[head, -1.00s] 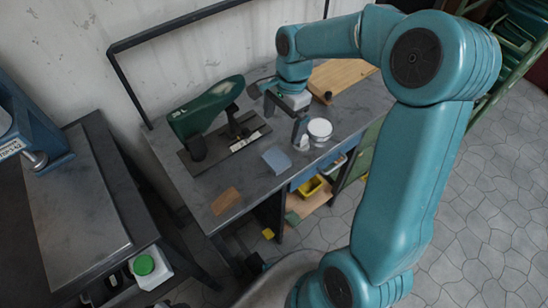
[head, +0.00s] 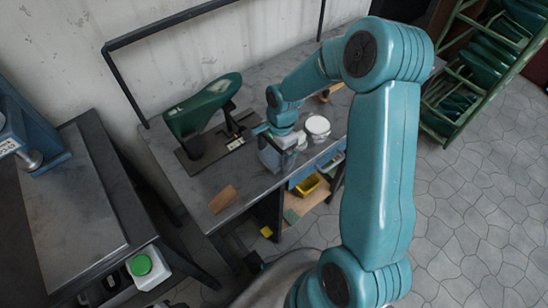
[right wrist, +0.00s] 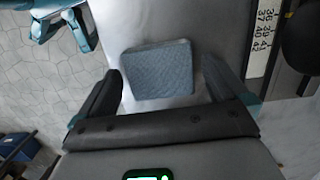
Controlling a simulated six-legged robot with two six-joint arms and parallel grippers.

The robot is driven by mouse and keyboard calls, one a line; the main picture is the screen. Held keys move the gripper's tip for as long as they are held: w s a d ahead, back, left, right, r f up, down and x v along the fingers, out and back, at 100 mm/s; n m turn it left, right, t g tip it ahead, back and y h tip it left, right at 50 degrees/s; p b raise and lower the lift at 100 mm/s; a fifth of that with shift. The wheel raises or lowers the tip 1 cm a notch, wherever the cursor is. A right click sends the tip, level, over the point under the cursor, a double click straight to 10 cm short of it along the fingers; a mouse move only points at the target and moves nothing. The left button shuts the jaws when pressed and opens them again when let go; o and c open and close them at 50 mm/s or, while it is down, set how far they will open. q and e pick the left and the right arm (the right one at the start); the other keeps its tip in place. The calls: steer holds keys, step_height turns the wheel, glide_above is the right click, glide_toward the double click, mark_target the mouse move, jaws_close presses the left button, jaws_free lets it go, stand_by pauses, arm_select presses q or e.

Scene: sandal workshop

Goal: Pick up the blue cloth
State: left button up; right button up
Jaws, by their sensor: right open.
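The blue cloth (right wrist: 158,70) is a flat, quilted, roughly square piece lying on the grey bench top (head: 180,188). In the right wrist view it shows whole, between and just beyond my open fingertips, with bare bench on both sides. My right gripper (right wrist: 161,72) is open and empty, its two dark fingers apart to the left and right of the cloth. In the head view my right gripper (head: 275,150) is over the cloth's place and hides most or all of it. I cannot tell its exact height above the bench.
A green shoe-shaped form on a stand (head: 205,105) is left of the gripper. A round white container (head: 317,126) stands close on its right. A tan piece (head: 222,198) lies near the front edge, with bare bench around it. A white size strip (right wrist: 264,38) shows beside the cloth.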

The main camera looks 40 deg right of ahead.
mark_target(274, 156)
steer(key=c, duration=1)
steer(key=shift+o, duration=0.2)
steer(key=shift+r, duration=0.1)
step_height(274, 156, up, 20)
steer(key=p, duration=0.1)
steer(key=o, duration=0.4)
steer(key=c, duration=0.3)
